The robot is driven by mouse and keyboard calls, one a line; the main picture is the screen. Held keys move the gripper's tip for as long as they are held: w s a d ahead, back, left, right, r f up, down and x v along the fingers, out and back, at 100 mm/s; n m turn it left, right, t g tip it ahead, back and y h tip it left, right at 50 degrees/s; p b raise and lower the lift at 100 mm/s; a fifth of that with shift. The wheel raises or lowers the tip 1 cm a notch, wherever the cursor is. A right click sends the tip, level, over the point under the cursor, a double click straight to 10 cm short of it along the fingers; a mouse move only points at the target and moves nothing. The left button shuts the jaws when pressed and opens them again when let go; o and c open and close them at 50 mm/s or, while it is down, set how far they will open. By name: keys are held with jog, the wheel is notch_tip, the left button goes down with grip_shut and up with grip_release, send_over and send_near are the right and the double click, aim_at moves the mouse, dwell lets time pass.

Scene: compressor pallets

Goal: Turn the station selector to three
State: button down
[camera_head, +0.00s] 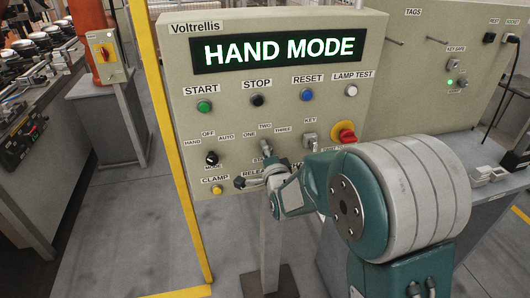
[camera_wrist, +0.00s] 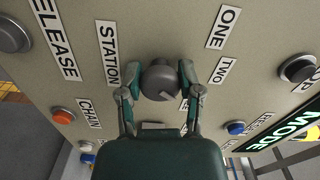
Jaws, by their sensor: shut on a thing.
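The station selector (camera_wrist: 160,78) is a round grey knob on the beige panel (camera_wrist: 140,20). In the wrist view it sits between the two fingertips of my gripper (camera_wrist: 158,86), which are shut on its sides. A small light mark shows on the knob's lower right; I cannot tell which number it points to.
The mode knob (camera_head: 211,158) is left of my gripper. A key switch (camera_head: 310,141) and a red and yellow stop button (camera_head: 344,133) are to the right. The display (camera_head: 280,50) reads HAND MODE. A yellow post (camera_head: 165,120) stands at the panel's left edge.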

jog(key=shift+w+d+m, duration=0.1)
jog(key=shift+m, duration=0.8)
jog(key=shift+f, duration=0.1)
jog(key=shift+c, duration=1.3)
grip_release()
jog(key=shift+d, duration=0.15)
jog(key=shift+s, duration=0.35)
jog(key=v, duration=1.1)
